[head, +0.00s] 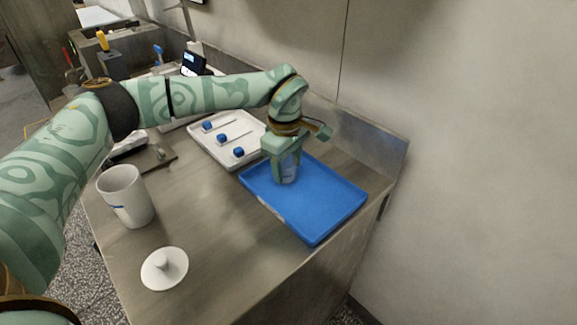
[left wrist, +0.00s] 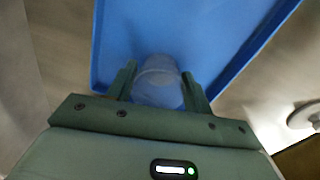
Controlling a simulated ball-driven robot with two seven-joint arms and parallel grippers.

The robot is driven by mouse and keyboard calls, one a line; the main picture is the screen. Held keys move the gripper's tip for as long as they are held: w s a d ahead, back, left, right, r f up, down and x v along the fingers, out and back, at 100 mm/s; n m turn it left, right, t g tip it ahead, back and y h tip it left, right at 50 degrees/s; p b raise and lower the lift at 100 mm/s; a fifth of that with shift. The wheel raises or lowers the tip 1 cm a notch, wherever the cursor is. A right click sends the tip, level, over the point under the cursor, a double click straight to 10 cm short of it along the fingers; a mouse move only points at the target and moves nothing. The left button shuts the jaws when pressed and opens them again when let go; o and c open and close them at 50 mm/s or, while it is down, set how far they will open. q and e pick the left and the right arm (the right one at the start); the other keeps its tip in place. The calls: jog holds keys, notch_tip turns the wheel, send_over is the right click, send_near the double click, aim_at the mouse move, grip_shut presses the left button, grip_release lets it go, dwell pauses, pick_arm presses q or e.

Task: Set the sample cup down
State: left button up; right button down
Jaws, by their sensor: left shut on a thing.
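The sample cup (head: 289,172) is small, clear and upright, over the left part of the blue tray (head: 325,208). My left gripper (head: 283,171) is shut on it. In the left wrist view the cup (left wrist: 159,82) sits between the two fingers (left wrist: 159,88), with the blue tray (left wrist: 190,25) behind it. I cannot tell whether the cup's base touches the tray. My right gripper does not show.
A white tray (head: 207,151) with several blue-capped items lies behind the blue tray. A white canister (head: 131,211) and a white knobbed lid (head: 178,280) stand on the steel counter (head: 213,223). A wall rises at the right.

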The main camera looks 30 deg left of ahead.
pick_arm(q)
jog(key=shift+r, duration=0.1)
jog(key=o, duration=1)
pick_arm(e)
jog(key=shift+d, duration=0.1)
pick_arm(q)
jog(key=r+p, duration=0.1)
jog(key=r, duration=0.3)
jog(key=r+p, duration=0.1)
jog(key=r, duration=0.3)
jog(key=r+p, duration=0.2)
jog(key=r, duration=0.2)
jog(key=shift+s, duration=0.35)
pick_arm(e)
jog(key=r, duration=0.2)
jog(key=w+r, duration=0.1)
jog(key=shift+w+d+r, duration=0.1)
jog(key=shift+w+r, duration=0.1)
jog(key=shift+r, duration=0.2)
